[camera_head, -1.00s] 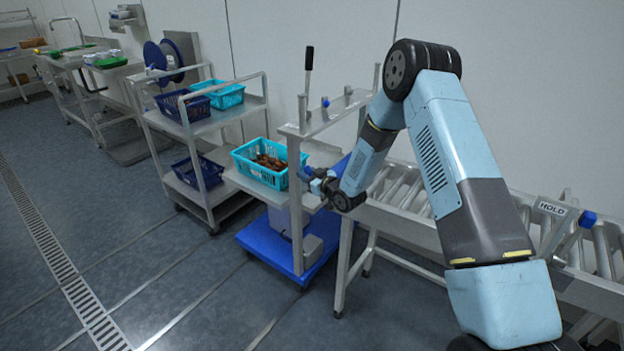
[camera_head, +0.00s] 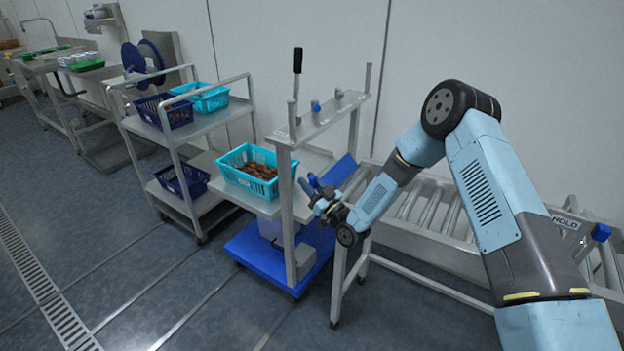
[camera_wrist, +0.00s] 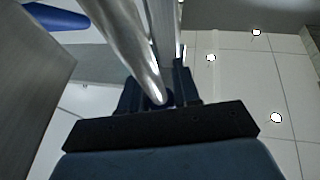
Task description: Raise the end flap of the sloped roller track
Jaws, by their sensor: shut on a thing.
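The grey metal roller track (camera_head: 470,262) runs along the wall at the right, partly behind my arm. Its left end stands beside the lift-frame trolley. My gripper (camera_head: 314,188) is at that end, just right of the trolley's near post. In the wrist view my gripper (camera_wrist: 158,97) is shut on a shiny metal bar (camera_wrist: 125,40) that runs up between its fingers. I cannot tell whether this bar belongs to the end flap. The flap's outline and angle are not clear; a blue sloped panel (camera_head: 342,171) shows behind my gripper.
The trolley has upright posts (camera_head: 286,215), a blue base (camera_head: 262,250) and a turquoise crate of dates (camera_head: 232,178). A shelf cart (camera_head: 205,125) with crates stands left. A HOLD sign (camera_head: 566,222) and blue knob (camera_head: 601,232) are on the track. The floor in front is clear.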

